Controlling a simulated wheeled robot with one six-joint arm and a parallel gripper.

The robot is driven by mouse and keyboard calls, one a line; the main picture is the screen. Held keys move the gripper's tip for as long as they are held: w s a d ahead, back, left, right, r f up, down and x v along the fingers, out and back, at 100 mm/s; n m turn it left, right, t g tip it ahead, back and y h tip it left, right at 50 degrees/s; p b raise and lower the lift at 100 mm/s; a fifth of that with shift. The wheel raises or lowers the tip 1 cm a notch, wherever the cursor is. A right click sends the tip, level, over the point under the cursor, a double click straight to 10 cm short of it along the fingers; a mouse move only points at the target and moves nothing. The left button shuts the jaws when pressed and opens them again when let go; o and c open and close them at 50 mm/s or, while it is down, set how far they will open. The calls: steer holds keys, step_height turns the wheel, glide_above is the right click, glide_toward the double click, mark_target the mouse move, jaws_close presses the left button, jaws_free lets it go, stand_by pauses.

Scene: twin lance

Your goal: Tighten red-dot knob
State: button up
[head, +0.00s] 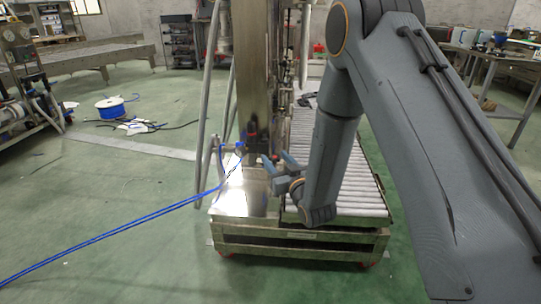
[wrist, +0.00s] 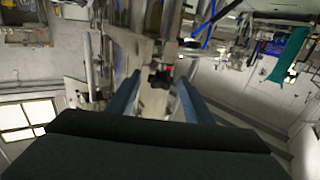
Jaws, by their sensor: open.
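My gripper (head: 274,162) is open and empty in the head view, at the front of the steel machine column. In the wrist view my gripper (wrist: 159,82) shows its two blue-grey fingers apart. A small black knob (wrist: 160,79) with a bit of red near it appears between the fingertips, beyond them as far as I can tell. Whether the fingers touch it is not clear. In the head view the knob is too small and too close to the gripper to make out surely.
The steel column (head: 253,75) rises from a metal base plate (head: 238,200). A roller conveyor (head: 355,185) lies to its right on the same frame. Blue hoses (head: 120,232) run from the column across the floor. A blue cable reel (head: 110,107) stands at left. The green floor at front left is otherwise clear.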

steer(key=shift+b+x, duration=0.55)
steer(key=shift+x, duration=2)
steer(key=c, duration=1)
steer(key=shift+c, duration=0.2)
